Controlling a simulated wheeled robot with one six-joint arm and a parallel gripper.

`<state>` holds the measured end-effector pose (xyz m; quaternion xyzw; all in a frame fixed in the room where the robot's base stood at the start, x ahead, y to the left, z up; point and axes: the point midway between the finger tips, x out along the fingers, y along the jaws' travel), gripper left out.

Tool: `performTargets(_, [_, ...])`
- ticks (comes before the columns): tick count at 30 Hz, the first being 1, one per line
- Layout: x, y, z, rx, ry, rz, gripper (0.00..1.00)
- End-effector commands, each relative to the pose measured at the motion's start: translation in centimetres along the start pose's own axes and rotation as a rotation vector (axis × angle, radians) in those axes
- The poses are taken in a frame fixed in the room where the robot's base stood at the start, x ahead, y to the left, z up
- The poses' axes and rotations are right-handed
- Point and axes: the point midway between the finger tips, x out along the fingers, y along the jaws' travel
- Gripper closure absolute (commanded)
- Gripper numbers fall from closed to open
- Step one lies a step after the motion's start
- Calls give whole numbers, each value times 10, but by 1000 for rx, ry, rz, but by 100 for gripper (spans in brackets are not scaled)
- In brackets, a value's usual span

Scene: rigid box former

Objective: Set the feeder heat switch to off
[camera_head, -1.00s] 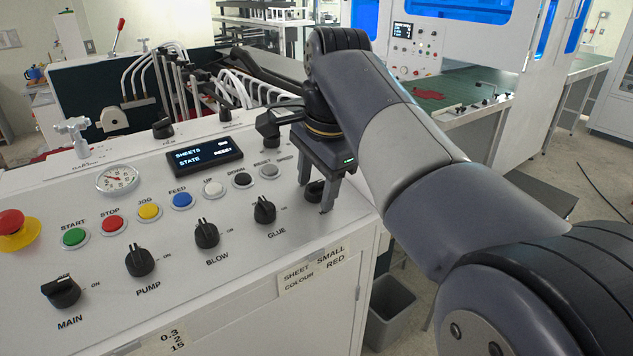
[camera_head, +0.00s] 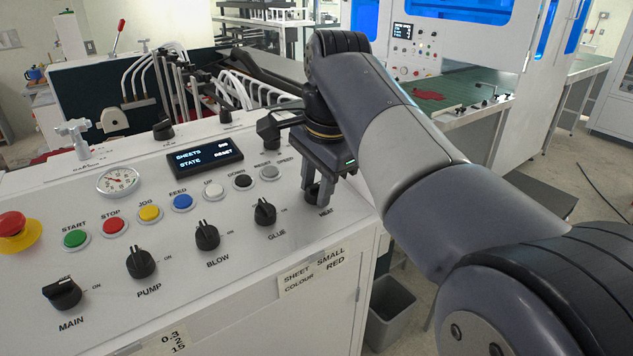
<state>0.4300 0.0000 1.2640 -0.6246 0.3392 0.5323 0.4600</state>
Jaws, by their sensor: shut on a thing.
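The control panel (camera_head: 130,235) slopes across the left half of the view. The heat switch (camera_head: 312,190) is a dark knob at the right end of the knob row, above the label HEAT. My gripper (camera_head: 318,198) points down at it from above, with its fingers shut on the knob. The fingers hide most of the knob, so I cannot tell which way its pointer is turned.
The GLUE knob (camera_head: 265,212) stands just left of my gripper, with the BLOW knob (camera_head: 206,236) beyond it. A display (camera_head: 204,157) and several coloured buttons lie behind. A grey bin (camera_head: 390,312) stands on the floor right of the panel.

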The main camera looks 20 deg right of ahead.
Motion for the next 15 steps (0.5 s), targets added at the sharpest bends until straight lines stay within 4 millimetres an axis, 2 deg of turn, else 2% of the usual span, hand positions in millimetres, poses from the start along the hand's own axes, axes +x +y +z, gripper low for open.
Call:
performTargets(8, [-3, 0, 0, -177, -1, 2, 92])
performTargets(15, [-3, -1, 0, -403, -1, 2, 92])
